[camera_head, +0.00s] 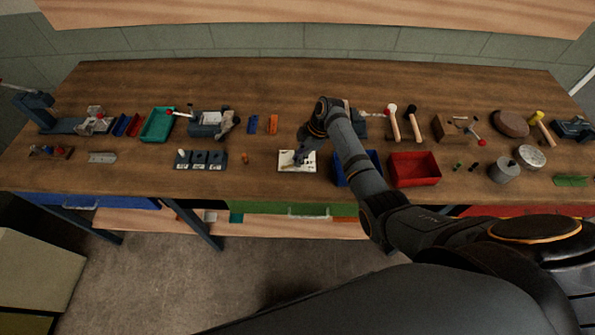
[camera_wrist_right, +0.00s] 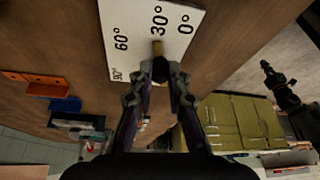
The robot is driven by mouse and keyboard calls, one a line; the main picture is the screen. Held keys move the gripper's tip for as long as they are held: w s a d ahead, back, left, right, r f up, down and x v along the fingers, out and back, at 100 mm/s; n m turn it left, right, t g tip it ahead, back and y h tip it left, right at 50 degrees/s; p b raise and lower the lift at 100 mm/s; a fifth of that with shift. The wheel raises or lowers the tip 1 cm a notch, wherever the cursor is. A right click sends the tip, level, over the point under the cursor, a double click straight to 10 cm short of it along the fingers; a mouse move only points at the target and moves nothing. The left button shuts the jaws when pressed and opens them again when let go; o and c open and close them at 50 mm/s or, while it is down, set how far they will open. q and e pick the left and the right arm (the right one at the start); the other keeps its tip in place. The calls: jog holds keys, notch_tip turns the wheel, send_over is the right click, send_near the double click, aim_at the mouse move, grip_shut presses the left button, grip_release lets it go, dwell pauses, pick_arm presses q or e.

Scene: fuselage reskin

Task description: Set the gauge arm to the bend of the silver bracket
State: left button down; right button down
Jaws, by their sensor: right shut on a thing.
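The gauge is a white plate (camera_head: 297,167) lying flat on the bench, marked 0°, 30°, 60° and 90° in the right wrist view (camera_wrist_right: 118,22). Its brass-coloured arm (camera_wrist_right: 158,48) points close to the 30° mark. My right gripper (camera_wrist_right: 160,72) is shut on the gauge arm, over the plate; in the head view the gripper (camera_head: 300,158) covers part of it. A silver piece that looks like the bracket (camera_head: 102,157) lies on the bench at the left; its bend is too small to read. My left gripper is not in view.
A red bin (camera_head: 414,169) and a blue bin (camera_head: 340,172) stand right of the gauge, the blue one partly behind my right arm. A dark block with several wells (camera_head: 201,160) is left of it. Tools and vises line the back. The bench between bracket and block is clear.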

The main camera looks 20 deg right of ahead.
jog(key=shift+w+n+b, duration=0.55)
jog(key=shift+n, duration=0.15)
jog(key=c, duration=1.3)
grip_release()
jog(key=shift+a+g, duration=0.1)
jog(key=shift+g, duration=0.2)
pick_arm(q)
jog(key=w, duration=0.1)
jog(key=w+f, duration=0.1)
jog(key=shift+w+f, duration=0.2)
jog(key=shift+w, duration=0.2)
pick_arm(e)
jog(key=shift+r, duration=0.25)
jog(key=v, duration=1.1)
jog(key=shift+d+r, duration=0.2)
jog(key=shift+d, duration=0.05)
